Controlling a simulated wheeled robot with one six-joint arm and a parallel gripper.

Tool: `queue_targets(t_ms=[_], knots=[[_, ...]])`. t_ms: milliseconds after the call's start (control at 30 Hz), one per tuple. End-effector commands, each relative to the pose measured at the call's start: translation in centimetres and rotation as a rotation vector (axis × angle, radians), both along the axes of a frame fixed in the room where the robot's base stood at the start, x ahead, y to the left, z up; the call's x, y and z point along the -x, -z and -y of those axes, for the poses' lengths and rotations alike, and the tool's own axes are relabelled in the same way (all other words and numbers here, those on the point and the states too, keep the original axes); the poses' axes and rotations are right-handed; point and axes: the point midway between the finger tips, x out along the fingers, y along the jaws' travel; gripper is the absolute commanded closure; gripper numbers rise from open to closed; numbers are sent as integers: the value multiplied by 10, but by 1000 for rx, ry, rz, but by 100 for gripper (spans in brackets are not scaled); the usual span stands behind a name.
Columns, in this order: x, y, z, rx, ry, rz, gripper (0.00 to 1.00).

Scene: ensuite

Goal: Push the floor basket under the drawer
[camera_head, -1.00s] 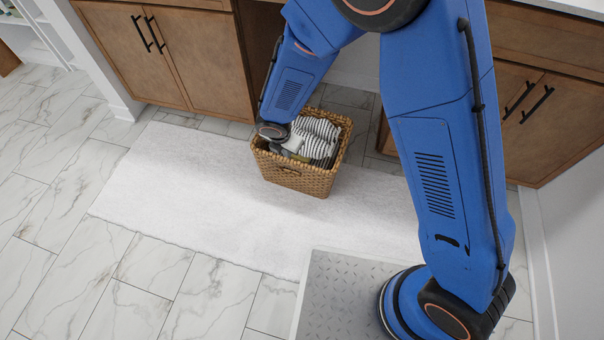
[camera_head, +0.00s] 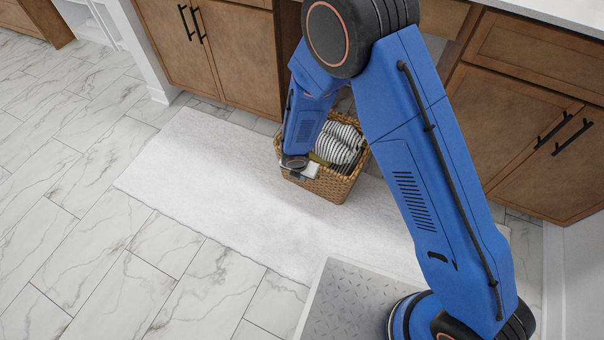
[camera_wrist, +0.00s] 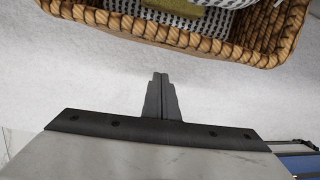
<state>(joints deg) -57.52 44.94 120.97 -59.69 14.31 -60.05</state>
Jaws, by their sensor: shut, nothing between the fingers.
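The wicker basket (camera_head: 334,186) stands on the white rug in front of the gap between the cabinets. It holds striped cloths (camera_head: 338,146) and an olive-green item. In the wrist view the basket's near rim (camera_wrist: 175,38) crosses the top. My gripper (camera_wrist: 160,78) is shut and empty, its fingertips pointing at the basket with rug showing between them. In the head view my arm covers the left part of the basket, and the fingers are hidden. The drawer over the gap is mostly hidden behind my arm.
The white rug (camera_head: 215,180) lies under the basket. Wooden cabinets with black handles stand at left (camera_head: 215,50) and right (camera_head: 540,140) of the gap. Marble tile (camera_head: 90,240) to the left is clear. A wall (camera_head: 580,260) bounds the right side.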

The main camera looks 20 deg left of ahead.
Motion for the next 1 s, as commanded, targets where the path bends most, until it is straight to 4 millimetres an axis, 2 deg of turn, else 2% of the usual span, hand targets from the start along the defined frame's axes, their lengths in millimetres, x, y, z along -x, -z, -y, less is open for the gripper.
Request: queue_targets(t_ms=[233,400,600,1000], knots=[[-6,26,1,2,0,-1,100],[-26,24,2,-1,3,1,100],[-41,24,3,0,1,0,100],[-46,23,4,0,0,0,100]])
